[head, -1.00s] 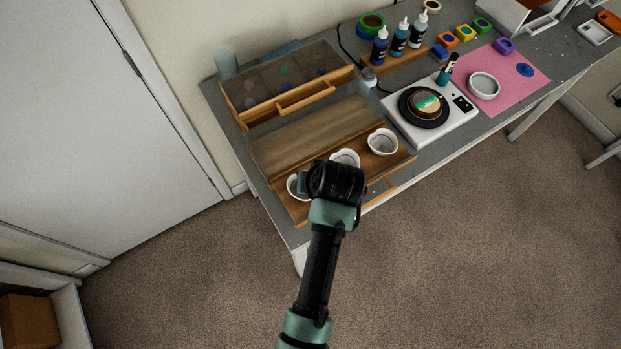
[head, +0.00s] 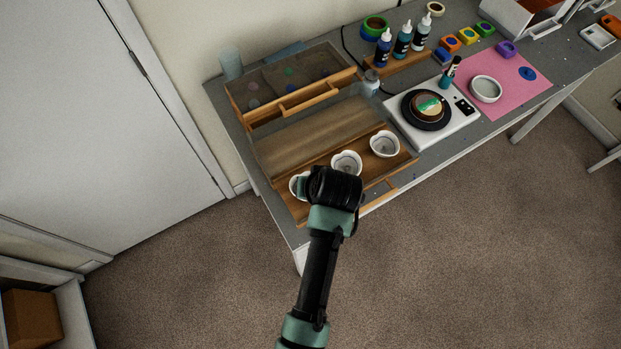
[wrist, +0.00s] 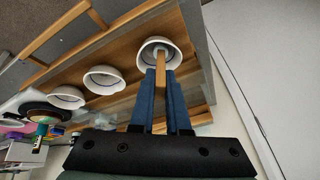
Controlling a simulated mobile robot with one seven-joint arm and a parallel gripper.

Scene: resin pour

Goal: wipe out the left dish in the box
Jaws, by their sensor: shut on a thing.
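The left dish (head: 297,184) is a white round bowl in the front part of the wooden box (head: 270,158), partly hidden by my arm in the head view. In the wrist view the left dish (wrist: 177,45) is the rightmost of three. My gripper (wrist: 161,75) is shut on a light wooden stick-like piece (wrist: 160,57). That piece reaches over the dish's opening. I cannot tell whether it touches the dish's inside. The middle dish (head: 346,162) and right dish (head: 384,144) stand beside it in a row.
A clear pane with a wooden bar (head: 305,97) covers the back of the box. To the right are a white scale (head: 440,117) with a black disc, bottles on a wooden rack (head: 400,62), and a pink mat (head: 525,75) with a white bowl. Carpet lies in front.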

